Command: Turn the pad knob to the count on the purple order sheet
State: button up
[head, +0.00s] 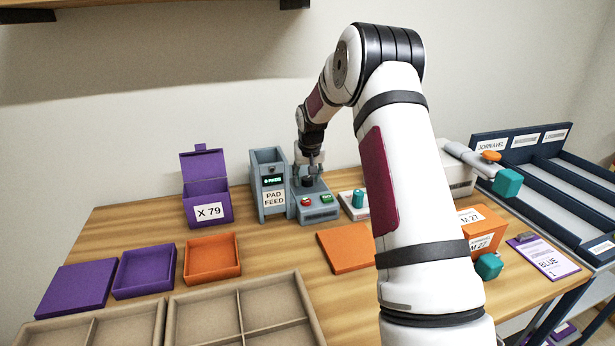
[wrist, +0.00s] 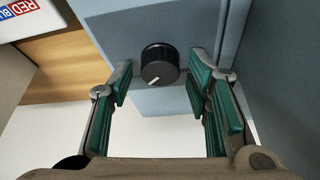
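The grey pad feed (head: 274,219) stands at the back of the table, with a small green-lit display (head: 272,180) that seems to read 0 PADS. Its black round pad knob (wrist: 159,66) shows in the wrist view, with a white mark toward its lower edge. My gripper (wrist: 161,80) is open, one finger on each side of the knob, with gaps between fingers and knob. In the head view my gripper (head: 309,176) is over the machine and hides the knob. The purple order sheet (head: 545,257) lies at the right; it reads BLUE, and a 1 near its bottom.
A red button (head: 306,201) and a green button (head: 326,198) sit on the machine's base. A purple box labelled X 79 (head: 208,211) stands to its left. An orange box (head: 484,228) is at right. Trays (head: 240,290) fill the front left.

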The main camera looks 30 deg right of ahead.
jog(key=c, duration=0.8)
jog(key=shift+d+n, duration=0.1)
jog(key=shift+n, duration=0.3)
jog(key=shift+n+y+p, duration=0.5)
jog(key=shift+n+p, duration=0.05)
jog(key=shift+n, duration=0.45)
jog(key=n+y, duration=0.1)
jog(key=n, duration=0.2)
jog(key=shift+d, duration=0.15)
jog(key=n+y, duration=0.1)
jog(key=n, duration=0.2)
jog(key=n+y+b, duration=0.1)
jog(key=n, duration=0.2)
jog(key=shift+w+f+y, duration=0.1)
jog(key=shift+f+y, duration=0.05)
jog(key=shift+y, duration=0.15)
jog(key=shift+d+n+g+y+b, duration=0.1)
jog(key=shift+n+g+y+b, duration=0.3)
jog(key=shift+n+b, duration=0.65)
jog(key=shift+n+g+y+b, duration=0.3)
jog(key=shift+n+g+b, duration=0.3)
jog(key=shift+n, duration=0.85)
